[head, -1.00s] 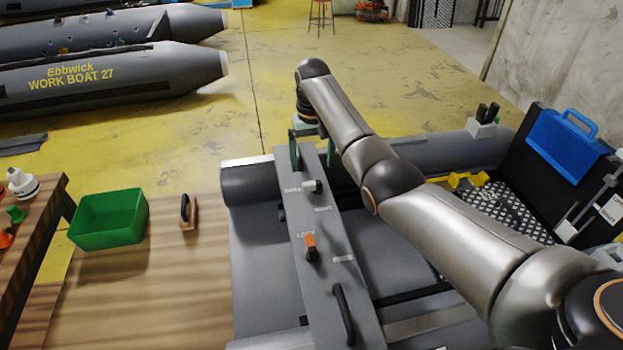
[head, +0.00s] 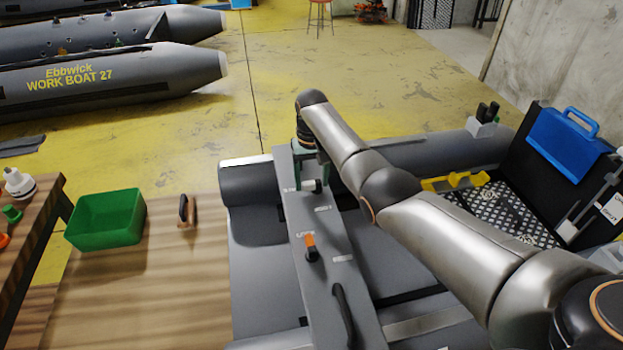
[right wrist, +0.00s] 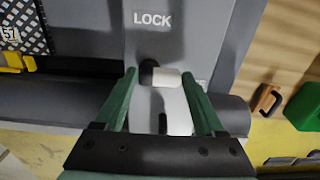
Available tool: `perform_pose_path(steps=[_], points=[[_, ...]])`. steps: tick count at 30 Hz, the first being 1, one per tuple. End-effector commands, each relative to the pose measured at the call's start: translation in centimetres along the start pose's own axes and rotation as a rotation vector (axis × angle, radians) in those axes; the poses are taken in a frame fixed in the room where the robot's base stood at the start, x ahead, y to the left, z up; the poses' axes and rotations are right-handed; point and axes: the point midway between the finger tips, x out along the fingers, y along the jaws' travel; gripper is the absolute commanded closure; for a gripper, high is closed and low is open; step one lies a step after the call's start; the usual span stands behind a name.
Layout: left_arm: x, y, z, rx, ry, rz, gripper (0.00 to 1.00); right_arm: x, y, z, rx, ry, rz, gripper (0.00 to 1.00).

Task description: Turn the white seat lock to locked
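The grey seat board (head: 326,262) runs lengthwise over the grey boat. The white seat lock (right wrist: 167,78) sits below the word LOCK in the right wrist view, beside a dark round part. My right gripper (right wrist: 160,82) is open, with one green finger on each side of the white lock; I cannot tell whether either finger touches it. In the head view the right gripper (head: 310,178) is over the far part of the board and partly hides the white lock. An orange lock (head: 310,242) with a black knob sits nearer on the board. My left gripper is out of view.
A black handle (head: 343,312) stands on the near part of the board. A green bin (head: 104,220) and a wooden-based tool with a black handle (head: 186,211) are on the wooden surface at left. A blue case (head: 566,147) is at right.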

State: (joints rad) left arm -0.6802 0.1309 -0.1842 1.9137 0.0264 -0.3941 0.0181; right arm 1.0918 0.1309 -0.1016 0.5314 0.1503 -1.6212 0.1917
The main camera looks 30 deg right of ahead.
Motion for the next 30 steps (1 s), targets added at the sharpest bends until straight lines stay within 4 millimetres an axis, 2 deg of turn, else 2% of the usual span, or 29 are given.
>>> perform_pose_path(steps=[2, 16, 23, 30], points=[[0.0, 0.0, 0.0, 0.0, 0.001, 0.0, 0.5, 0.0, 0.0, 0.0, 0.0, 0.0, 0.0, 0.39], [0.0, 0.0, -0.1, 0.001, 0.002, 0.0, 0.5, -0.1, 0.0, 0.0, 0.0, 0.0, 0.0, 0.92], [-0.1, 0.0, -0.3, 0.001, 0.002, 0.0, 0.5, -0.1, 0.0, 0.0, -0.018, 0.0, 0.0, 0.92], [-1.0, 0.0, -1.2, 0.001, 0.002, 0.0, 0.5, -0.4, 0.0, 0.2, -0.119, -0.001, 0.001, 0.92]])
